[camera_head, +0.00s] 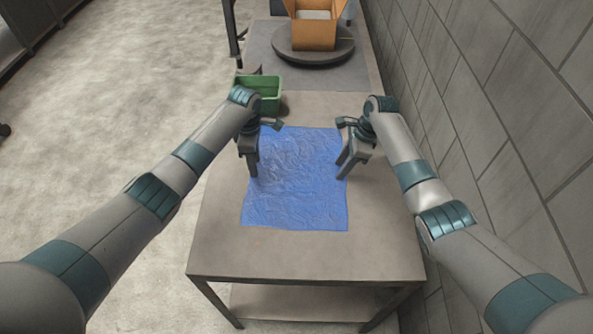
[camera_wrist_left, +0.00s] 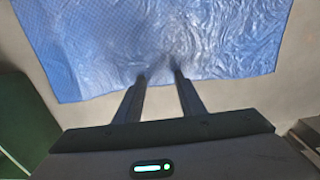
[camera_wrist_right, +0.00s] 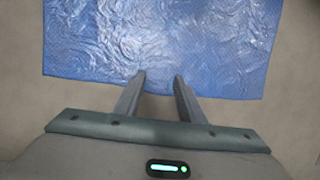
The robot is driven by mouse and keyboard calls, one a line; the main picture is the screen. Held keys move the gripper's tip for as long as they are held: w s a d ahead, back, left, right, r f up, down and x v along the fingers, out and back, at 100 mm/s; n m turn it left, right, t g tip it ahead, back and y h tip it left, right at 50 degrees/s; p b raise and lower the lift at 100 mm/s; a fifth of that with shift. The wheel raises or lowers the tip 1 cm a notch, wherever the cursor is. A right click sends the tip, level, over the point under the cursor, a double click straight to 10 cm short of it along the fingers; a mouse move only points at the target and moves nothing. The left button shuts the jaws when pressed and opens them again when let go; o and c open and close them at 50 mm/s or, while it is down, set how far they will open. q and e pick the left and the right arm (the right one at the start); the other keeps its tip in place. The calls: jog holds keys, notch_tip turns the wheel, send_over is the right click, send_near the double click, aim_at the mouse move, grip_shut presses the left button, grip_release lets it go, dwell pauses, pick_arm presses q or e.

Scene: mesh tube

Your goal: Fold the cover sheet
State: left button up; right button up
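The blue cover sheet (camera_head: 298,190) lies spread out and wrinkled on the grey table, roughly rectangular. My left gripper (camera_head: 252,170) is over its left edge, and my right gripper (camera_head: 343,172) is at its right edge. In the left wrist view the fingers (camera_wrist_left: 160,75) are apart, with their tips over the near edge of the sheet (camera_wrist_left: 110,45), which is shaded and creased around them. In the right wrist view the fingers (camera_wrist_right: 159,77) are also apart, with tips over the sheet's edge (camera_wrist_right: 160,40). Whether the tips touch the sheet is unclear.
A green bin (camera_head: 265,88) stands behind the sheet, close to my left wrist. Further back, an open cardboard box (camera_head: 312,32) stands on a dark round turntable (camera_head: 290,50). A grey tiled wall (camera_head: 490,110) runs along the right. The table's front (camera_head: 300,258) is bare.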

jog(key=shift+f, duration=0.1)
pick_arm(q)
jog(key=shift+f, duration=0.1)
grip_shut()
pick_arm(e)
grip_shut()
pick_arm(q)
jog(key=shift+r, duration=0.25)
pick_arm(e)
jog(key=shift+r, duration=0.2)
